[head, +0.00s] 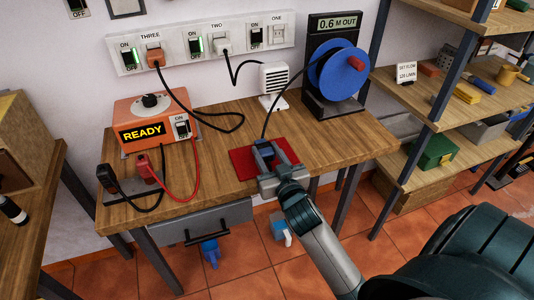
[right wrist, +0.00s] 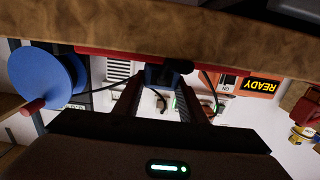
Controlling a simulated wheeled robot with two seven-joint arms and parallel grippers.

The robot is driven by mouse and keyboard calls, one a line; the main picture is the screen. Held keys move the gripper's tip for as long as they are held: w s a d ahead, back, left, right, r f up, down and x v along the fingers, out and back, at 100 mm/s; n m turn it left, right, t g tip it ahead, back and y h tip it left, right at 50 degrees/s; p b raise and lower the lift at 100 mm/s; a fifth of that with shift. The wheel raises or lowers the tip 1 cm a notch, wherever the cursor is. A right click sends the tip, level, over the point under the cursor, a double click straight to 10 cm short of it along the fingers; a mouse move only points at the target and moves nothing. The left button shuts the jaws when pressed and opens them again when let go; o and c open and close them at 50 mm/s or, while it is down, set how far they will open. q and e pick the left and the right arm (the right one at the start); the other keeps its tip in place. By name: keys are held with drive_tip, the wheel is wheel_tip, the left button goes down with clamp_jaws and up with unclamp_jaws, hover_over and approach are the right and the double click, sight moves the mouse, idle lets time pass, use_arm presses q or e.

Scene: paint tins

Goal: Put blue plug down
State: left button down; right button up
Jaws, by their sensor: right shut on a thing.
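My right gripper (head: 273,153) is low over the red mat (head: 242,166) near the front of the wooden bench. It is shut on the blue plug, which is mostly hidden by the fingers in the head view. In the right wrist view the dark blue plug (right wrist: 160,77) sits between the two fingers, close to the red mat (right wrist: 110,53). I cannot tell whether the plug touches the mat. A dark cable runs from the plug to the blue reel (head: 338,76) at the bench's back right. My left gripper is not in view.
An orange READY box (head: 150,125) stands on the bench's left, with red and black plugs (head: 147,171) in front. A white heater-like unit (head: 274,82) stands behind the mat. A switched socket strip (head: 187,46) is on the wall. Shelves (head: 455,85) stand at right.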

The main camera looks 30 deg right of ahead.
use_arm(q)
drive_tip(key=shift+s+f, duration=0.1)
use_arm(e)
drive_tip(key=shift+f, duration=0.3)
drive_tip(key=o, duration=1.2)
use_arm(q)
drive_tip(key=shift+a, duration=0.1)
use_arm(e)
drive_tip(key=shift+r, duration=0.15)
drive_tip(key=shift+s, duration=0.15)
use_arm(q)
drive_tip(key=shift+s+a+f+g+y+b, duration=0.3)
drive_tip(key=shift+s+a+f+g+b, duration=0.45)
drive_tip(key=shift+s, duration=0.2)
use_arm(e)
drive_tip(key=v, duration=1.1)
drive_tip(key=shift+s, duration=0.3)
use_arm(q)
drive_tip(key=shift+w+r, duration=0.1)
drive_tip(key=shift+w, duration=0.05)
